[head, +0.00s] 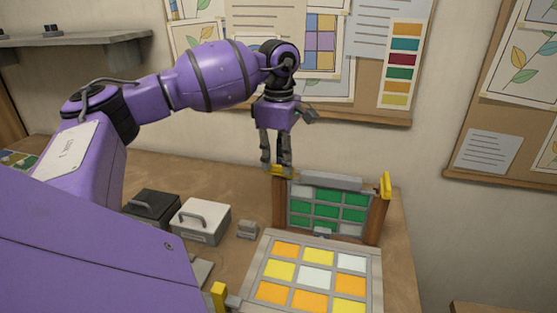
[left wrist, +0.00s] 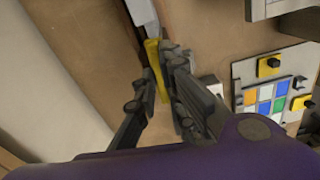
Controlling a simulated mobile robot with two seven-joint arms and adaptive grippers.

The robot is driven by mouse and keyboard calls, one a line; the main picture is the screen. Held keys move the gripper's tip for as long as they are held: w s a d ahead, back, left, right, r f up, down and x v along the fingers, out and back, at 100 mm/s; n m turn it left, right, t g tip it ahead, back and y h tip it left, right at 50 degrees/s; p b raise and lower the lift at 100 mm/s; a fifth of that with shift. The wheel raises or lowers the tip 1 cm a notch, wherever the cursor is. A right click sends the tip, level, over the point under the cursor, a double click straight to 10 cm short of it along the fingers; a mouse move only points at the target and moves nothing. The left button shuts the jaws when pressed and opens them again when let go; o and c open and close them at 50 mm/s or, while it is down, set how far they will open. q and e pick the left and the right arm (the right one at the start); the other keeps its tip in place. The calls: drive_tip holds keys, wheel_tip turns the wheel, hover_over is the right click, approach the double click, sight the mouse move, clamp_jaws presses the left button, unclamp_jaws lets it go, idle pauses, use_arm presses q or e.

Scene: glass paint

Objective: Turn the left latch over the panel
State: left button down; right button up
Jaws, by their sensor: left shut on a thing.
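The panel (head: 328,208), with green and pale cells in a grey grid, stands upright between two brown wooden posts. The left latch (head: 283,172), yellow, is at the top of the left post, partly hidden by my left gripper (head: 276,168). My left gripper comes down from above and is shut on this latch. In the left wrist view, its fingers (left wrist: 160,66) lie on both sides of the yellow latch (left wrist: 151,52). The right latch (head: 385,185), also yellow, points up on the right post. My right gripper is not in view.
A flat grid of orange, yellow and white cells (head: 283,268) lies in front of the panel. A black box (head: 152,208), a white box (head: 201,220) and a small grey block (head: 247,229) stand to the left. The wall (head: 420,150) is close behind the panel.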

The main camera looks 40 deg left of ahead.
sight(278, 165)
use_arm(q)
drive_tip(key=shift+n, duration=0.5)
drive_tip(key=c, duration=1.8)
unclamp_jaws()
drive_tip(key=shift+c, duration=0.2)
wheel_tip(278, 165, up, 12)
